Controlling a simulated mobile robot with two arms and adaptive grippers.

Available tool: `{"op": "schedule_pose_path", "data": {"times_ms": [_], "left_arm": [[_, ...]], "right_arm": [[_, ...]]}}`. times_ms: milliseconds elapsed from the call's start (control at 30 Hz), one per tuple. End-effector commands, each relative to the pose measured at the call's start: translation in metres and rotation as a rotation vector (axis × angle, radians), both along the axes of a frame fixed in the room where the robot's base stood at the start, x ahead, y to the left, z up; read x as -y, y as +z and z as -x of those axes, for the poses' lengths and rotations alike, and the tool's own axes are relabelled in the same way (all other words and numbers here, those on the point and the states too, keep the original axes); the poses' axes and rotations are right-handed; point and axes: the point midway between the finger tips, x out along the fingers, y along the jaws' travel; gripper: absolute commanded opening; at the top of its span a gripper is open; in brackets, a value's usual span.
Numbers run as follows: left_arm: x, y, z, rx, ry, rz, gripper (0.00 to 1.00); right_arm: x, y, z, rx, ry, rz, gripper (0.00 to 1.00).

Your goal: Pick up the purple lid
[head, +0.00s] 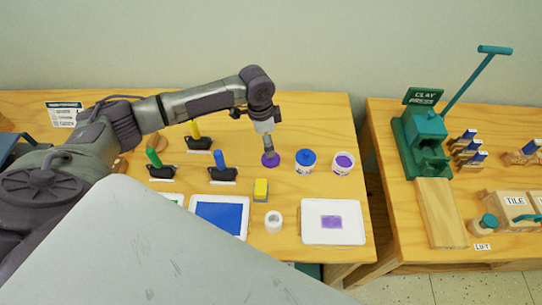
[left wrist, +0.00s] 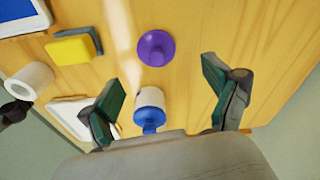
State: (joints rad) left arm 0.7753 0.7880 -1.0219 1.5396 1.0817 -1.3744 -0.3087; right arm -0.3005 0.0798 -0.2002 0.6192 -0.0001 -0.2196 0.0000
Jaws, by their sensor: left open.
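The purple lid (head: 270,160) lies on the wooden table, its knob up. My left gripper (head: 268,147) points down right by it and partly covers it in the head view. In the left wrist view the purple lid (left wrist: 156,48) lies clear, beyond the fingertips. My left gripper (left wrist: 163,85) is open there, with nothing held between its fingers. The open jar with purple paint (head: 343,161) stands to the right. My right gripper is in neither view.
A blue-lidded jar (head: 305,161) stands just right of the lid; it also shows between the fingers in the left wrist view (left wrist: 149,99). A yellow sponge (head: 260,190), a white roll (head: 273,221) and a tray with a purple patch (head: 333,235) lie nearer.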

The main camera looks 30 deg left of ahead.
Motion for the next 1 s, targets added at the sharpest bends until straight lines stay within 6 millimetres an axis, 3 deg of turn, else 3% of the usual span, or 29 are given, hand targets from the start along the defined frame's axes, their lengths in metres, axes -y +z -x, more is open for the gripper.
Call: {"op": "schedule_pose_path", "data": {"times_ms": [267, 600, 867, 1000], "left_arm": [[0.003, -0.022, 0.0, -0.001, -0.001, -0.001, 0.89], [0.01, -0.066, 0.003, 0.001, -0.001, -0.001, 0.89], [0.01, -0.07, 0.002, 0.002, -0.002, -0.001, 0.89], [0.01, -0.07, 0.002, 0.002, -0.002, -0.001, 0.67]], "right_arm": [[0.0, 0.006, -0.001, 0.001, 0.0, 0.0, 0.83], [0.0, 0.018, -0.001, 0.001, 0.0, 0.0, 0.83], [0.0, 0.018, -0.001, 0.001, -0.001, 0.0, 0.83], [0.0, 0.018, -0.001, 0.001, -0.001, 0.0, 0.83]]}}
